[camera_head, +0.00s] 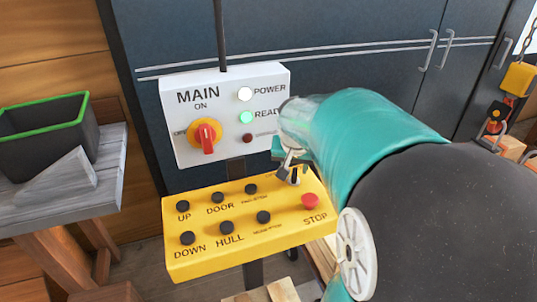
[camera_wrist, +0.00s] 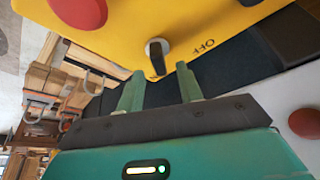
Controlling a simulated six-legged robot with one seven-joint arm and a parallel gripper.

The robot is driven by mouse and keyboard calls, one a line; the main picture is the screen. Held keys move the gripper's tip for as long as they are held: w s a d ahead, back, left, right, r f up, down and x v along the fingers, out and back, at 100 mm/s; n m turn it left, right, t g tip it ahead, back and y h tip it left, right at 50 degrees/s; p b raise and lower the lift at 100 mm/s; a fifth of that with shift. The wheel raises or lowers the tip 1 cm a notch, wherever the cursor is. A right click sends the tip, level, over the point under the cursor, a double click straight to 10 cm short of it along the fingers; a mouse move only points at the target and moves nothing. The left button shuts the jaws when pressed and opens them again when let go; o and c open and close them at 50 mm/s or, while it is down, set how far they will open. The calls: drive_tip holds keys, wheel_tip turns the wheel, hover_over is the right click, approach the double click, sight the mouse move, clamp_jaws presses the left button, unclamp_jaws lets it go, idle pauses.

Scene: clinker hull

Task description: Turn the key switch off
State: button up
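The key switch (camera_wrist: 157,57) is a dark key or lever in a pale round collar on the yellow control box, with the word OFF printed to its right in the wrist view. In the head view the key switch (camera_head: 295,178) shows near the box's upper right, partly covered by my gripper. My gripper (camera_wrist: 160,69) is open, its two green fingers apart and pointing at the switch. The key lies in line with the gap, just past the fingertips; nothing shows between the fingers. In the head view my gripper (camera_head: 289,158) is just above the switch, and its fingers are hard to make out.
The yellow box (camera_head: 181,263) carries several black buttons and a red STOP button (camera_head: 310,201) close to the switch. Behind it is a white MAIN panel (camera_head: 220,92) with a red rotary knob (camera_head: 207,138) and lit lamps. A bench (camera_head: 25,215) with a bin stands left.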

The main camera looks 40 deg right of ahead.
drive_tip(key=shift+x, duration=0.85)
clamp_jaws()
drive_tip(key=shift+n, duration=0.3)
drive_tip(key=n+y, duration=0.1)
drive_tip(key=n, duration=0.1)
drive_tip(key=n+t, duration=0.1)
drive_tip(key=n, duration=0.2)
drive_tip(key=shift+d+y, duration=0.1)
drive_tip(key=shift+y, duration=0.3)
drive_tip(key=n+y, duration=0.2)
drive_tip(key=n, duration=0.4)
drive_tip(key=shift+n+y, duration=0.3)
